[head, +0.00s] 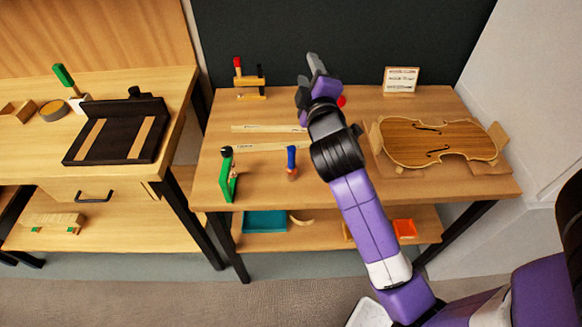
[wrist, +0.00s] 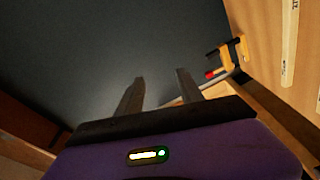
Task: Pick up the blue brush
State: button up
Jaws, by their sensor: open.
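The blue brush (head: 292,158) stands upright on the wooden bench, with its blue handle up and a brown lower end. It is near the front middle of the bench, left of my arm. My gripper (head: 309,76) is raised over the back of the bench, behind the brush and apart from it. In the wrist view my gripper (wrist: 160,80) has its two fingers spread with nothing between them, against a dark wall panel. The brush does not show in the wrist view.
A green tool (head: 228,178) stands left of the brush. Pale wooden strips (head: 262,146) lie behind it. A clamp-like wooden piece (head: 250,84) stands at the back left. A violin body (head: 440,143) rests at right. My arm hides part of the bench.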

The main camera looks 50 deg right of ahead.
jog(key=d+r+m+g+h, duration=0.2)
jog(key=d+r+m+g, duration=0.1)
jog(key=d+g, duration=0.3)
jog(key=n+g+y, duration=0.1)
jog(key=g+y, duration=0.5)
jog(key=y, duration=0.9)
send_over(292, 158)
jog(key=f, duration=1.2)
jog(key=shift+w+d+f, duration=0.15)
jog(key=shift+w+d, duration=0.2)
jog(key=shift+d, duration=0.05)
jog(key=shift+s+a+f+n+g, duration=0.1)
jog(key=shift+a+n+g, duration=0.2)
jog(key=shift+n, duration=0.1)
jog(key=shift+a+f, duration=0.1)
jog(key=shift+f, duration=1.05)
jog(key=shift+d+f, duration=0.2)
jog(key=shift+f, duration=1.15)
jog(key=shift+d+f, duration=0.15)
jog(key=shift+f, duration=1.15)
grip_shut()
